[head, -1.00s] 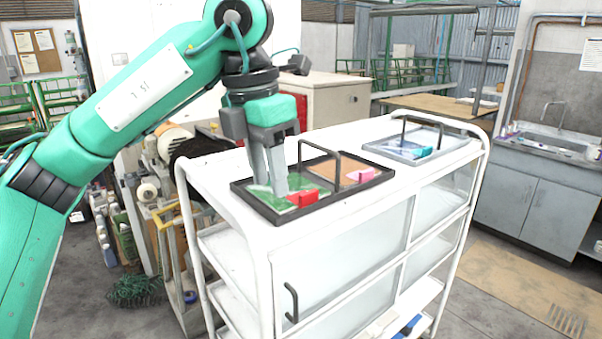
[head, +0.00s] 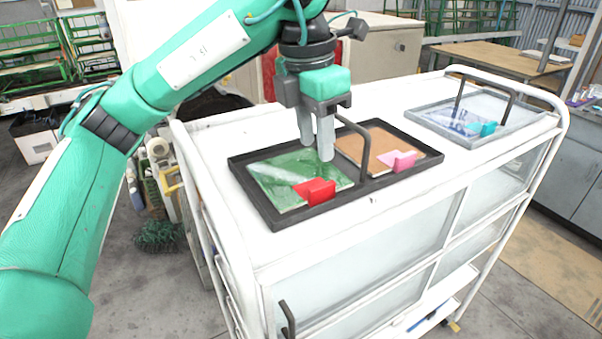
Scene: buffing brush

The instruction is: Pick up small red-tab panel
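The small red-tab panel (head: 282,170) is a green board lying flat in the left part of a dark tray (head: 268,211). Its red tab (head: 316,191) stands at its near edge. My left gripper (head: 317,152) points down above the tray, by the far right part of the green panel. Its two fingers show slightly apart with nothing between them, so it is open and empty. Whether the fingertips touch the panel cannot be told. My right gripper is not in view.
A brown panel (head: 368,147) with a pink tab (head: 397,161) lies in the tray's right part. An arched dark handle (head: 367,150) rises beside the gripper. A grey tray (head: 437,127) with a teal-tab panel sits farther right on the white cart (head: 400,203). The cart top between the trays is clear.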

